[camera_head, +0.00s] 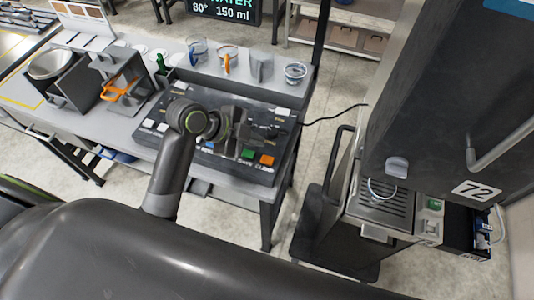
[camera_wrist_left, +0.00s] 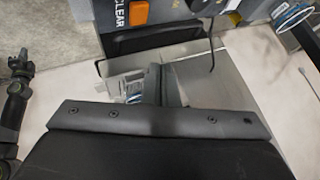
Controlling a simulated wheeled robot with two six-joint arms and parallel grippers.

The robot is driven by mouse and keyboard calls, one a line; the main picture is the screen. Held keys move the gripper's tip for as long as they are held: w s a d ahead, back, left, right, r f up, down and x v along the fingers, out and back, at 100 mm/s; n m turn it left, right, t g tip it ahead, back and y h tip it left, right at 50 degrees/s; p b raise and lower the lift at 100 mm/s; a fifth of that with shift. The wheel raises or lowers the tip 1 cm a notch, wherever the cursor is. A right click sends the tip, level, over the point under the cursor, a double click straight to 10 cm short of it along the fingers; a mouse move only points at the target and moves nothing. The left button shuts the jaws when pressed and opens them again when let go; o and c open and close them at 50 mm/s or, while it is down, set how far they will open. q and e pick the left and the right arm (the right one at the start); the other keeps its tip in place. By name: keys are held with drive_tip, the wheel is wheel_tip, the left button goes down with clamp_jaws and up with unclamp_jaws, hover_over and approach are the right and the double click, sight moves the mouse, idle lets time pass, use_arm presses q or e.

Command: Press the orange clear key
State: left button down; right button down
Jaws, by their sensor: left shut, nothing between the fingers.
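The orange clear key (camera_head: 267,160) sits at the near right corner of the dark key panel (camera_head: 207,157), beside a green key (camera_head: 249,154). In the left wrist view the orange key (camera_wrist_left: 137,12) shows at the top edge, next to the word CLEAR. My left gripper (camera_head: 268,131) is over the right part of the panel, farther back than the orange key and apart from it. Its fingers (camera_wrist_left: 161,72) are shut with nothing between them. The arm hides part of the panel's middle.
White keys (camera_head: 282,112) line the panel's edges. Several cups, including a glass jug (camera_head: 260,66) and a small cup (camera_head: 295,73), stand behind the panel. A dispensing machine (camera_head: 385,200) stands to the right, across a floor gap. A black cable (camera_head: 335,117) runs off the panel's right side.

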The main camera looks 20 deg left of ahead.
sight(263, 160)
use_arm(q)
drive_tip(key=shift+w+d+r+m+h, duration=0.2)
drive_tip(key=shift+w+d+r+m, duration=0.2)
drive_tip(key=shift+r+m, duration=0.1)
drive_tip(key=shift+w+d+r+m+h, duration=0.2)
drive_tip(key=shift+w+d+r+m, duration=0.15)
drive_tip(key=shift+r+m, duration=0.15)
use_arm(e)
drive_tip(key=shift+w+a, duration=0.2)
drive_tip(key=shift+w, duration=0.45)
use_arm(q)
drive_tip(key=shift+f, duration=0.1)
